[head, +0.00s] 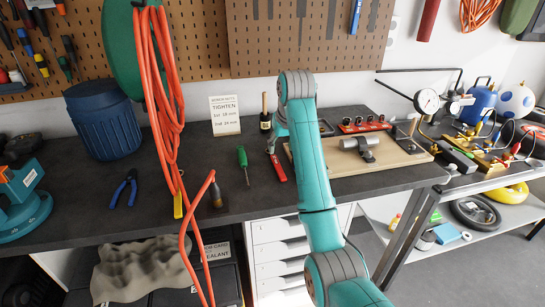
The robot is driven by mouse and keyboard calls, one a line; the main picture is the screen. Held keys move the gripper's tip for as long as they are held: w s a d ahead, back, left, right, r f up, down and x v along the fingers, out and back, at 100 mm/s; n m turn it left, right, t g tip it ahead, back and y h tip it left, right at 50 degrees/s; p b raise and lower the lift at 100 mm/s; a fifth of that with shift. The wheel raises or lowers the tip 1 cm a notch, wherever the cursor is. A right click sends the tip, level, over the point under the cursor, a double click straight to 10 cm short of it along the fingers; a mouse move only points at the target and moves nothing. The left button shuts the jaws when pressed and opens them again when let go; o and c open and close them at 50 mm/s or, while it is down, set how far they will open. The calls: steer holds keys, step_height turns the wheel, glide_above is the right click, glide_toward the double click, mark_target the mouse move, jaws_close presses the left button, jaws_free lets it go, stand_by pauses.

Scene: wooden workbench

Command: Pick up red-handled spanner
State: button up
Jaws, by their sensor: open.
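The red-handled spanner (277,170) lies on the dark bench top, left of the wooden board. Its red handle points toward the bench's front edge, and its far end is hard to make out beside my gripper. My teal arm rises across the middle of the head view and bends down at the back. My gripper (271,146) is at the far end of the arm, close to the far end of the spanner and partly hidden by the arm. It is open. I cannot tell whether it touches the spanner.
A green-handled screwdriver (242,157) lies to the left, with blue pliers (124,188) further left. The wooden board (385,158) with a metal cylinder is to the right. An orange hose (160,80) hangs in front of the bench.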

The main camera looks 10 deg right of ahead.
mark_target(277, 163)
steer(key=x, duration=1)
steer(key=shift+w+f, duration=0.2)
steer(key=shift+w, duration=0.15)
steer(key=shift+c, duration=0.2)
jaws_close()
